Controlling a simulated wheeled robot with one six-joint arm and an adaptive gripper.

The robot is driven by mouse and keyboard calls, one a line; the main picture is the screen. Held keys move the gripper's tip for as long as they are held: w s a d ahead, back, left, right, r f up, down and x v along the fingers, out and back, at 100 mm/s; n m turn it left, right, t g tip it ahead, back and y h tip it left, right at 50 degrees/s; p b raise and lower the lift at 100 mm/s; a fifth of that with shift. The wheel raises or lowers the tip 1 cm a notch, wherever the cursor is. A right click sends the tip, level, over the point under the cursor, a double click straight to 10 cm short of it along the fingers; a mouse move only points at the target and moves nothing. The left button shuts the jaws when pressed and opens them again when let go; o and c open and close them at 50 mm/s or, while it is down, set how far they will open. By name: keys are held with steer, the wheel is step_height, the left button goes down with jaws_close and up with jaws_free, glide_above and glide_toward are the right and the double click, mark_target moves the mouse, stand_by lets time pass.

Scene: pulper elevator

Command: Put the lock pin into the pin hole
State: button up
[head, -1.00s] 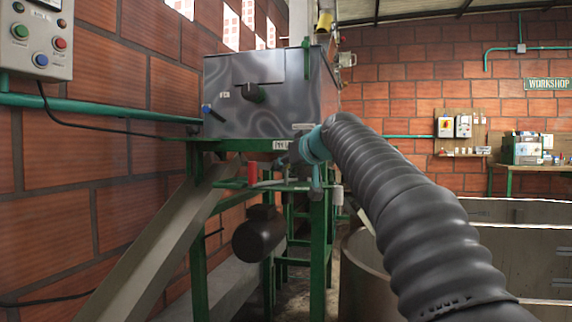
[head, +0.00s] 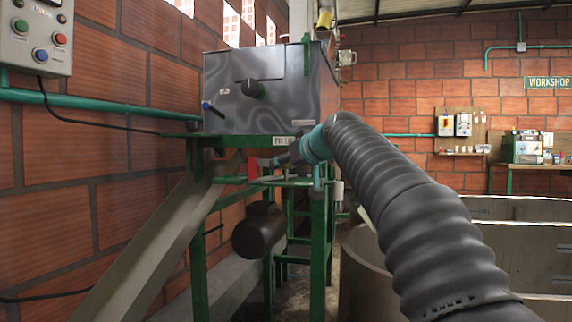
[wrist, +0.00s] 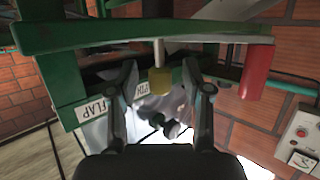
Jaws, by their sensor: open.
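In the wrist view, which looks upside down, a yellow-headed pin (wrist: 160,80) with a pale shank meets a green bar (wrist: 150,38). I take it to be the lock pin. My gripper (wrist: 161,90) is open, with one finger on each side of the yellow head and gaps between. In the head view my gripper (head: 284,160) is in front of the green frame, under the steel tank, and the yellow head cannot be made out. I cannot make out the pin hole.
A red handle (wrist: 257,72) stands on the green bar beside the pin; it also shows in the head view (head: 252,168). The steel tank (head: 225,105) is above, a sloping chute (head: 145,255) to the left and a motor (head: 258,230) below.

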steer(key=v, duration=1.1)
steer(key=shift+s+d, duration=0.15)
steer(key=shift+s, duration=0.15)
steer(key=shift+r, duration=0.1)
steer(key=s+d+f+m+g+h+p, duration=0.2)
steer(key=s+d+f+g+h, duration=0.1)
steer(key=s+f, duration=1.3)
steer(key=s+d+f+m+g+h+p, duration=0.3)
steer(key=s+f, duration=1.3)
steer(key=f, duration=0.6)
steer(key=shift+s+d+g+h, duration=0.3)
steer(key=shift+d+g, duration=0.25)
steer(key=shift+g, duration=0.15)
